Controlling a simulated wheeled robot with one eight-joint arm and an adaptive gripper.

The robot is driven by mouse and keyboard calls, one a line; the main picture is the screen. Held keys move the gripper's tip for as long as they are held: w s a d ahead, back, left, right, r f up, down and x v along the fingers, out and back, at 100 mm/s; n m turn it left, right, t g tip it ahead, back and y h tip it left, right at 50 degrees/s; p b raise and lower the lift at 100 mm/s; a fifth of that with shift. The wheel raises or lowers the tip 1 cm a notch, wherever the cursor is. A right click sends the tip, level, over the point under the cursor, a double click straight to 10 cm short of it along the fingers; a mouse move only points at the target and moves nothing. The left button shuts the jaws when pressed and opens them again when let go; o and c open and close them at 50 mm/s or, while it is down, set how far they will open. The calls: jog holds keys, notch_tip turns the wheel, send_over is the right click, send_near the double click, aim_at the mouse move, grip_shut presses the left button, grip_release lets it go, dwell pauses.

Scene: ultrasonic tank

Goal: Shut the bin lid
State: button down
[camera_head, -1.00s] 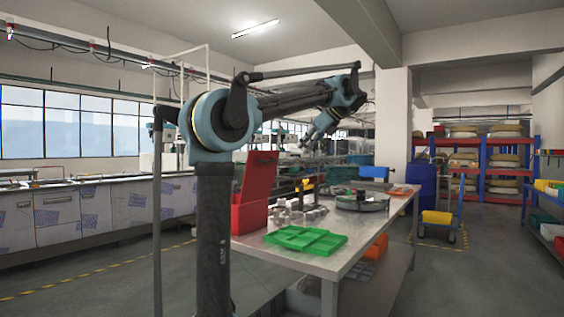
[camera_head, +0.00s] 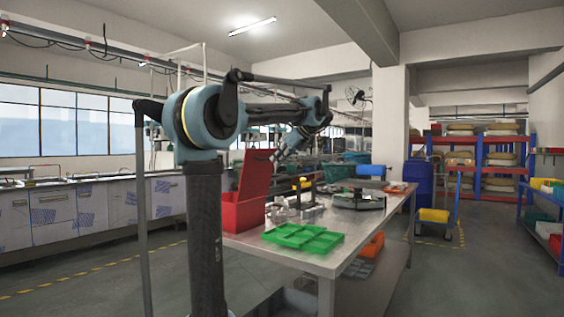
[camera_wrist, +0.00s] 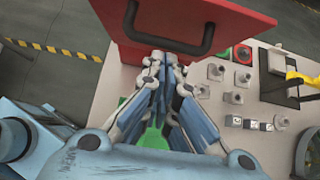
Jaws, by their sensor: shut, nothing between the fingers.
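The red bin (camera_head: 243,214) stands on the near left part of the metal table. Its red lid (camera_head: 257,172) is raised, tilted up from the bin. In the wrist view the lid (camera_wrist: 225,25) fills the top, with its dark U-shaped handle (camera_wrist: 168,40) facing me. My gripper (camera_wrist: 165,72) is shut and empty, its fingertips close under the handle; I cannot tell whether they touch it. In the head view my gripper (camera_head: 279,156) is just right of the upper part of the lid.
A green divided tray (camera_head: 302,237) lies at the front of the table (camera_head: 345,252). Several grey metal parts (camera_head: 290,210) and a yellow-topped item (camera_head: 302,184) stand beside the bin. A round dark fixture (camera_head: 356,199) is farther right.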

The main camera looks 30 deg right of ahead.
jog(key=shift+w+a, duration=0.1)
jog(key=shift+w, duration=0.15)
jog(key=shift+w+r, duration=0.1)
notch_tip(320, 180, up, 4)
jog(key=g+h, duration=0.2)
jog(key=g, duration=0.3)
send_over(259, 164)
jog(key=w, duration=0.1)
jog(key=shift+d, duration=0.3)
jog(key=w+a+f+g+h, duration=0.1)
jog(key=w+a+f+g, duration=0.15)
jog(key=w, duration=0.55)
jog(key=w+a+f+g+h, duration=0.15)
jog(key=w+a, duration=0.25)
jog(key=w, duration=0.4)
jog(key=w+a+f, duration=0.2)
jog(key=w+f, duration=0.4)
jog(key=f, duration=0.4)
jog(key=shift+w+a+f+t+y, duration=0.3)
jog(key=shift+w+a+y, duration=0.05)
jog(key=shift+a+y, duration=0.1)
